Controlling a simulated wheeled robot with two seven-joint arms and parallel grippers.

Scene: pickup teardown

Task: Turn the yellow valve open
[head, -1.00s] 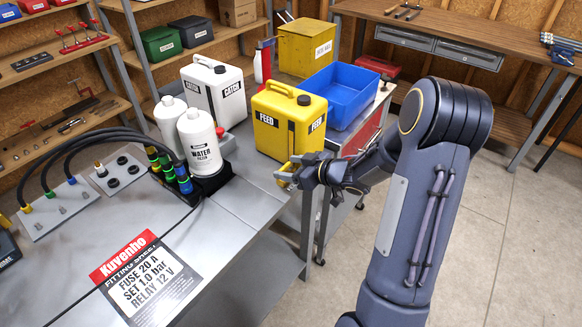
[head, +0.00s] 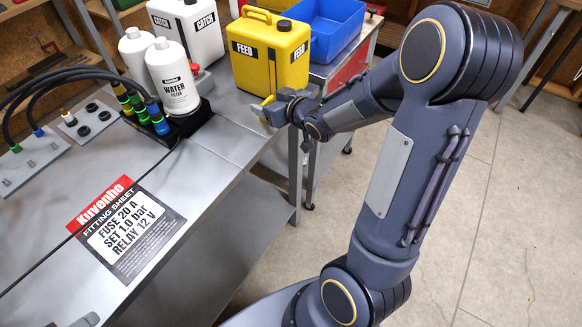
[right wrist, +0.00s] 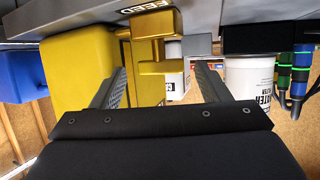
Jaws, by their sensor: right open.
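The yellow feed canister (head: 268,58) stands on the bench corner. The yellow valve (head: 268,99) sits low on its front, mostly hidden by my right gripper (head: 272,112). In the right wrist view the yellow valve (right wrist: 150,72), with a blocky handle, lies between the two spread fingers of my right gripper (right wrist: 160,85). The gripper is open. I see a gap between the valve and the right-hand finger; contact with the left-hand finger I cannot tell. I do not make out my left gripper.
White catch canister (head: 187,30) and white water filter bottles (head: 175,80) stand left of the feed canister. A blue bin (head: 325,28) is behind right. A fitting sheet (head: 125,228) lies on the grey bench (head: 215,165). Floor at the right is clear.

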